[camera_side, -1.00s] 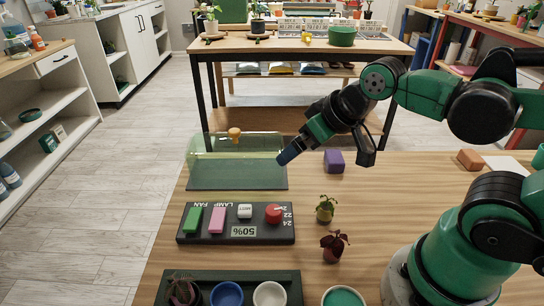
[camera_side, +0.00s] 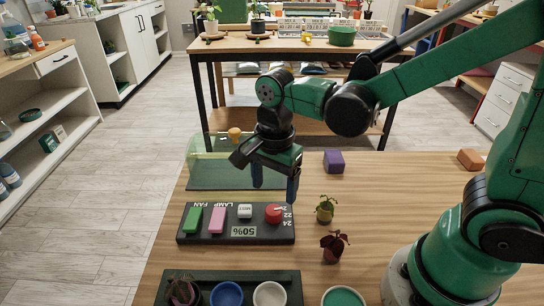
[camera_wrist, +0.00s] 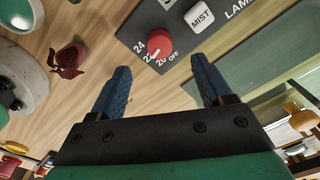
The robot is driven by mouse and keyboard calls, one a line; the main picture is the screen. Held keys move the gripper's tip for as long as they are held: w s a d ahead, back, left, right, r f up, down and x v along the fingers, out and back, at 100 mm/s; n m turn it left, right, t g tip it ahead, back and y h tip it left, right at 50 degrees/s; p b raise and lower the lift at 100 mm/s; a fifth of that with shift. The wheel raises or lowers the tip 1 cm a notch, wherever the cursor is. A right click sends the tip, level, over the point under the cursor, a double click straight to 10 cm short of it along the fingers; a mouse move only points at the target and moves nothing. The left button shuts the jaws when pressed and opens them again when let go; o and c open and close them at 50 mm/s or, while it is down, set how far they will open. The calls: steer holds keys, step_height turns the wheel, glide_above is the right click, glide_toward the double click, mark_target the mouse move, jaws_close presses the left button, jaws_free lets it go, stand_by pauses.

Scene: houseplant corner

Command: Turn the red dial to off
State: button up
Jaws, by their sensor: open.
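The red dial (camera_side: 273,213) sits at the right end of a dark control panel (camera_side: 190,238). In the wrist view the dial (camera_wrist: 160,45) has a white pointer mark on its lower left side, near the numbers 22 and 20; OFF is printed just right of the 20. My gripper (camera_side: 273,186) points down above the table, behind the panel and above dial height. Its blue fingers are apart with nothing between them. In the wrist view my gripper (camera_wrist: 160,80) has the dial ahead, beyond the fingertips and roughly midway between them.
The panel also carries a green switch (camera_side: 194,220), a pink switch (camera_side: 217,220) and a white MIST button (camera_side: 245,211). Two small plants (camera_side: 325,209) (camera_side: 334,246) stand right of it. A clear green cover (camera_side: 208,170) is behind; a purple block (camera_side: 334,161) is farther right.

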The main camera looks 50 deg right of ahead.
mark_target(274, 210)
steer(key=shift+f, duration=2.85)
jaws_close()
